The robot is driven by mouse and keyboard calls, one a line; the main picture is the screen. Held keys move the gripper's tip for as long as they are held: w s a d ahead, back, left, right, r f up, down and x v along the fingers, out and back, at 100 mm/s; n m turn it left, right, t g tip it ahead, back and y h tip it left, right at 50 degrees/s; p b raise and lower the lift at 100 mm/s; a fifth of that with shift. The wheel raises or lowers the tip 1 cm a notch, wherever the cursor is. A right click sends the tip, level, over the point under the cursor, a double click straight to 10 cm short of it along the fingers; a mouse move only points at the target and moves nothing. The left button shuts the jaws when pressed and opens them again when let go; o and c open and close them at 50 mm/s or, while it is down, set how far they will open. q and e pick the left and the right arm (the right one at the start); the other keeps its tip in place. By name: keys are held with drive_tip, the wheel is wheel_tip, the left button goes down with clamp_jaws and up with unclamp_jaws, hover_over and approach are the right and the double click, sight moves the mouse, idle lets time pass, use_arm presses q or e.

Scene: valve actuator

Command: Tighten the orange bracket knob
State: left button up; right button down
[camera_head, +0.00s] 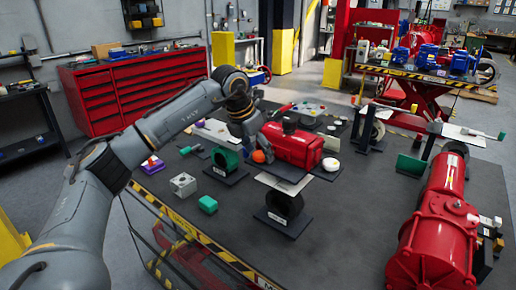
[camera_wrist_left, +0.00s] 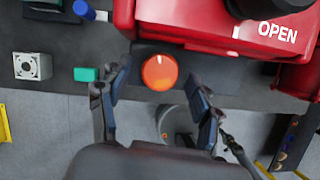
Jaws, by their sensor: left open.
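The orange bracket knob (camera_wrist_left: 159,72) is round with a pale index mark near its top, in the left wrist view. It sits on the near side of the red valve actuator (camera_wrist_left: 190,20), which carries a black cap and the word OPEN. In the head view the knob (camera_head: 259,156) shows at the left end of the red actuator (camera_head: 292,145). My left gripper (camera_wrist_left: 162,92) is open, with one finger on each side just below the knob. I cannot tell whether either finger touches it. In the head view the arm partly hides this gripper. My right gripper is not in view.
The actuator stands on the dark table (camera_head: 340,215). A green block (camera_head: 208,204), a grey cube (camera_head: 183,184) and a green bracket (camera_head: 226,160) lie to its left. A large red cylinder assembly (camera_head: 437,235) stands at the right. The table between is mostly clear.

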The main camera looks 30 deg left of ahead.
use_arm(q)
drive_tip(key=c, duration=1.1)
drive_tip(key=shift+a+m+h+p, duration=0.15)
drive_tip(key=shift+m+h+p, duration=0.45)
drive_tip(key=shift+m, duration=1)
drive_tip(key=shift+c, duration=0.2)
drive_tip(key=o, duration=1.1)
drive_tip(key=shift+o, duration=0.2)
drive_tip(key=v, duration=1.2)
drive_tip(key=shift+w, duration=0.25)
drive_tip(key=shift+g, duration=0.3)
